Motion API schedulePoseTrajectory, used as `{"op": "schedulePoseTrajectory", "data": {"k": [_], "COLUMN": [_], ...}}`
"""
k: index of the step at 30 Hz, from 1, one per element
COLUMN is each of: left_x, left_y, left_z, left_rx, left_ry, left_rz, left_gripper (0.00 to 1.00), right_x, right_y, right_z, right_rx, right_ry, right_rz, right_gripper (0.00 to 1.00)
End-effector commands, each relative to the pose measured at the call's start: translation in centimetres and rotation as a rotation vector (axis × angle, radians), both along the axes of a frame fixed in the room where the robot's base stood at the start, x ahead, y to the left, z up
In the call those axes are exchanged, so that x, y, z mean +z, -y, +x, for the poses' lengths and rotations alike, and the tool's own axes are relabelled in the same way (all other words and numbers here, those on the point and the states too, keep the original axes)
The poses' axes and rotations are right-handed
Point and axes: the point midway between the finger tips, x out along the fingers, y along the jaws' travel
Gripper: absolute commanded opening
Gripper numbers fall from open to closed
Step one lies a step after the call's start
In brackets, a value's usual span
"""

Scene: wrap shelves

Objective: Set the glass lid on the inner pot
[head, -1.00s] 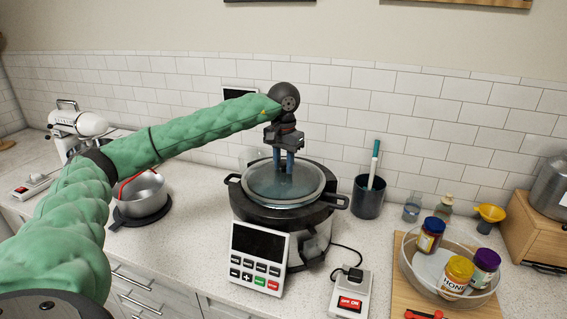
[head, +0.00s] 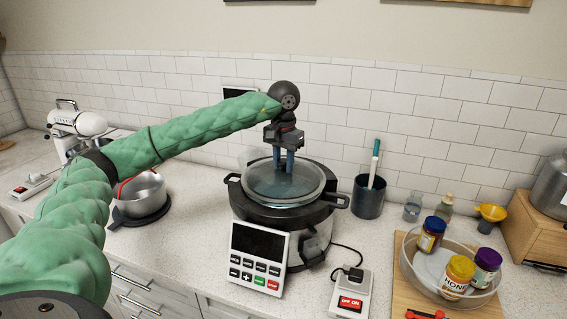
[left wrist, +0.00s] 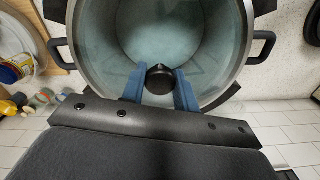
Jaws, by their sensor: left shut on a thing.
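The glass lid (head: 301,192) is a clear round disc over the mouth of the cooker. My left gripper (head: 284,172) points down from above and is shut on the lid's dark knob (left wrist: 160,79), which shows between the blue fingers in the left wrist view. The inner pot (left wrist: 105,45) shows through the glass as a pale round interior, inside the dark cooker body (head: 318,235) with side handles. The lid looks roughly level and centred; I cannot tell if it touches the rim. My right gripper is not in view.
A control panel (head: 258,256) stands at the cooker's front. A switch box (head: 349,290) and a clear bowl with jars (head: 410,272) are to the right. A dark utensil cup (head: 369,197) stands behind. A metal pot (head: 143,192) sits on a dark mat at left.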

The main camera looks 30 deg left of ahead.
Motion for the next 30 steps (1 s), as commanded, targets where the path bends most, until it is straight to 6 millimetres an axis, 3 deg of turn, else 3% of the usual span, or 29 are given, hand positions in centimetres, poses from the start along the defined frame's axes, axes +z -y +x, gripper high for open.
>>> {"op": "schedulePoseTrajectory", "data": {"k": [30], "left_x": [0.09], "left_y": [-0.03], "left_z": [0.02], "left_rx": [0.000], "left_ry": [0.001], "left_rz": [0.000], "left_gripper": [0.00], "right_x": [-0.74], "right_y": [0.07], "right_z": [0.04], "right_rx": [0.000], "right_ry": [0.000], "right_rz": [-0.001], "right_gripper": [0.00]}}
